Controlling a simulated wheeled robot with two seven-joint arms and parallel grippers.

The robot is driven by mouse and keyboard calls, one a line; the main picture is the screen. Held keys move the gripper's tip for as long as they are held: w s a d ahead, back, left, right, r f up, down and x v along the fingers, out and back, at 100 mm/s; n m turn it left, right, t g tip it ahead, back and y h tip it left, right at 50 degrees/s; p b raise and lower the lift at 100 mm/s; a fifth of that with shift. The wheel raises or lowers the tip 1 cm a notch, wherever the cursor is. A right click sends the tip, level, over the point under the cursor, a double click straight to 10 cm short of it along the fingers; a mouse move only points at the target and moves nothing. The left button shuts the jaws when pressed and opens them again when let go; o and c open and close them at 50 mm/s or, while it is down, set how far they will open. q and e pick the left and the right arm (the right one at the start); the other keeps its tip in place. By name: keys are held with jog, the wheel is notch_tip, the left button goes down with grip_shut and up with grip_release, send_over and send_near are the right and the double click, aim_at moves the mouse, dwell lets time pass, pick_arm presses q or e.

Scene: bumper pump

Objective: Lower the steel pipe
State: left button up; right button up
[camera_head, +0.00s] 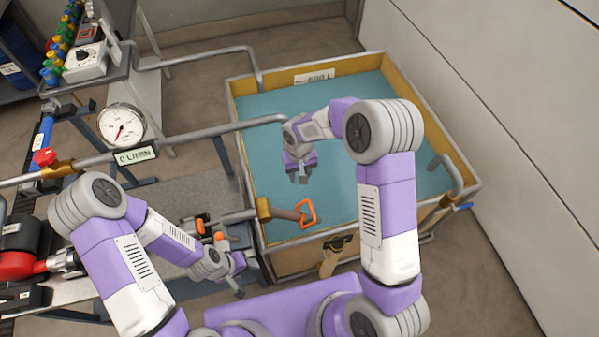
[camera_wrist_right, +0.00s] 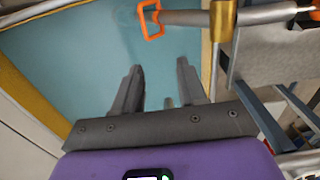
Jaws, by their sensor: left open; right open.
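A short steel pipe (camera_head: 238,216) runs level through a brass-coloured fitting (camera_head: 263,209) at the tank's near left rim. An orange handle (camera_head: 306,214) is at its end over the blue-green tank interior. The pipe (camera_wrist_right: 185,17) and orange handle (camera_wrist_right: 150,20) also show at the top of the right wrist view. My right gripper (camera_head: 299,176) is open and empty above the tank, apart from the handle and behind it in the head view; its spread fingers show in the wrist view (camera_wrist_right: 158,78). My left gripper (camera_head: 238,279) is open beside the tank's near left corner, apart from the pipe.
The tank (camera_head: 432,105) has yellowish walls and a metal frame. A longer steel pipe (camera_head: 200,134) with a round gauge (camera_head: 122,126) reaches over its left rim. Another pipe (camera_head: 205,54) bends down at the back. A bench with valves and red parts stands left; a wall is right.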

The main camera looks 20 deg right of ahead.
grip_shut()
dwell(0.3)
jog(key=c, duration=0.7)
grip_release()
jog(key=o, duration=0.7)
notch_tip(320, 180, up, 8)
jog(key=shift+f, duration=0.2)
